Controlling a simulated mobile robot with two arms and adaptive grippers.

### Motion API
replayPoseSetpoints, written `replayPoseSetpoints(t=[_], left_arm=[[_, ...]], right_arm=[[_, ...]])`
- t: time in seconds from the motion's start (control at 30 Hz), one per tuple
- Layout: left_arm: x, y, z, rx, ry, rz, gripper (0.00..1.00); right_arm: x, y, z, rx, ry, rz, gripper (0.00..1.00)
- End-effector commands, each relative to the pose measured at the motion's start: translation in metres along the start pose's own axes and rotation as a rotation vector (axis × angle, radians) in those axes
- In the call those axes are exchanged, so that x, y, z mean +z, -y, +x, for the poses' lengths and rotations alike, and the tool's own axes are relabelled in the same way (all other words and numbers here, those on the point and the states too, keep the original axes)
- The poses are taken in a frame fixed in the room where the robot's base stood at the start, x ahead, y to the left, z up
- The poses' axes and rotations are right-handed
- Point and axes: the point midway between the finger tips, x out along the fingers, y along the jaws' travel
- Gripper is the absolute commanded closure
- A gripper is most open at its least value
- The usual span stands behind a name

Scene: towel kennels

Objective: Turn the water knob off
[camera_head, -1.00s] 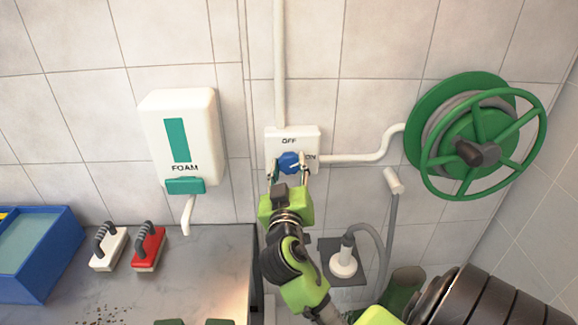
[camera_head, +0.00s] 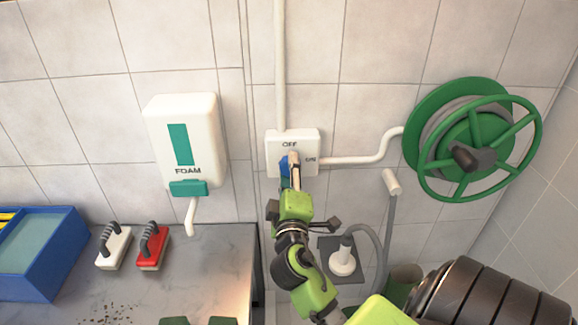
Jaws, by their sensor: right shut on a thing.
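The blue water knob (camera_head: 285,167) sits on a white wall box (camera_head: 273,141) marked "OFF" above it and with a second label to its right, partly worn or hard to read. My right gripper (camera_head: 290,170) reaches up from below and is shut on the knob. Its fingers cover much of the knob, and one pale fingertip stands in front of it, just below the "OFF" mark. The gripper looks rolled, with its fingers nearly one before the other. My left gripper is not in view.
A green hose reel (camera_head: 470,145) is on the wall at right, joined by a white pipe (camera_head: 365,155). A foam dispenser (camera_head: 187,145) hangs at left. A counter (camera_head: 190,275) holds a white brush (camera_head: 113,250), a red brush (camera_head: 152,248) and a blue bin (camera_head: 45,255).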

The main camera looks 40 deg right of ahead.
Motion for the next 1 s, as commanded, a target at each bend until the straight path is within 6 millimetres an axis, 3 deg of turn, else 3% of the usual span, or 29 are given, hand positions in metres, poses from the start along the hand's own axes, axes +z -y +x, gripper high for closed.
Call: replayPoseSetpoints(t=[0.4,0.93,0.97,1.0], left_arm=[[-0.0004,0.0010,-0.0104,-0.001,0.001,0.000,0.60],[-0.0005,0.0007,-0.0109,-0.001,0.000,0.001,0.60],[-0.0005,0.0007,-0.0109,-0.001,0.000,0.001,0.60],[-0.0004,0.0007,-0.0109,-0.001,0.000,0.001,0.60]], right_arm=[[0.0000,-0.0041,0.0011,0.006,-0.016,-0.171,0.85],[0.0000,-0.0045,0.0013,0.008,-0.017,-0.190,0.85],[0.0000,-0.0045,0.0013,0.008,-0.017,-0.190,0.56],[-0.0001,-0.0044,0.0013,0.008,-0.017,-0.190,0.47]])
